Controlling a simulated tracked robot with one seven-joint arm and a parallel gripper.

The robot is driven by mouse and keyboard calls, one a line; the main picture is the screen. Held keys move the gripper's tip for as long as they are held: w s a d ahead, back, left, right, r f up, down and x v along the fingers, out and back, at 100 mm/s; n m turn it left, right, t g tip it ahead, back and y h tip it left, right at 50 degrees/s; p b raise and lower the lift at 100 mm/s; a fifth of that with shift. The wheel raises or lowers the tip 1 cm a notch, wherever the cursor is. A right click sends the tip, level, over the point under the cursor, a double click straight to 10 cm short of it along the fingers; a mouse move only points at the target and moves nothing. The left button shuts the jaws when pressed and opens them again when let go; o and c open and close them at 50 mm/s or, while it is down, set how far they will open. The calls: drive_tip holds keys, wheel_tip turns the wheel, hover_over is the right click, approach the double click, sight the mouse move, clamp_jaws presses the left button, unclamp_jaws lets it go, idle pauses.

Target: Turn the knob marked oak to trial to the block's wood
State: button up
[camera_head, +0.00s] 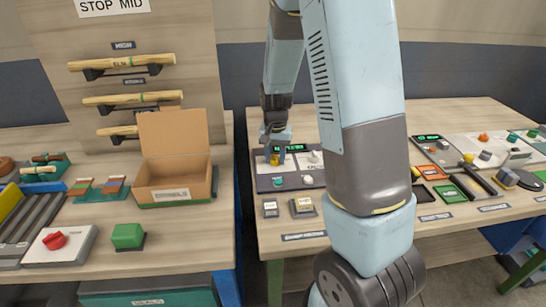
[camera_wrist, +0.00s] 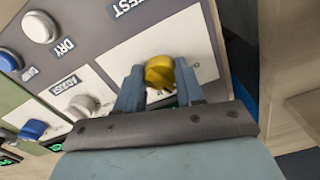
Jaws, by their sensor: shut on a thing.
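A yellow knob (camera_wrist: 159,72) sits on a white plate of the grey control panel (camera_wrist: 90,22) in the wrist view. My gripper (camera_wrist: 158,90) is shut on the knob, one finger on each side. In the head view my gripper (camera_head: 275,150) reaches down to the same panel (camera_head: 265,184) at the left of the right-hand table, with a little of the yellow knob (camera_head: 275,161) showing. The marks around the knob are too small or covered to read. I cannot tell which block the task means; a green block (camera_head: 128,236) stands on the left table.
Two small labelled pieces (camera_head: 303,207) lie in front. A cardboard box (camera_head: 172,191) stands on the left table. A gap separates the tables.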

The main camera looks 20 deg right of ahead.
sight(275, 156)
drive_tip(key=shift+a, duration=0.1)
drive_tip(key=o, duration=1)
drive_tip(key=shift+o, duration=0.2)
drive_tip(key=shift+r, duration=0.1)
wheel_tip(275, 156, up, 14)
drive_tip(key=shift+f, duration=0.25)
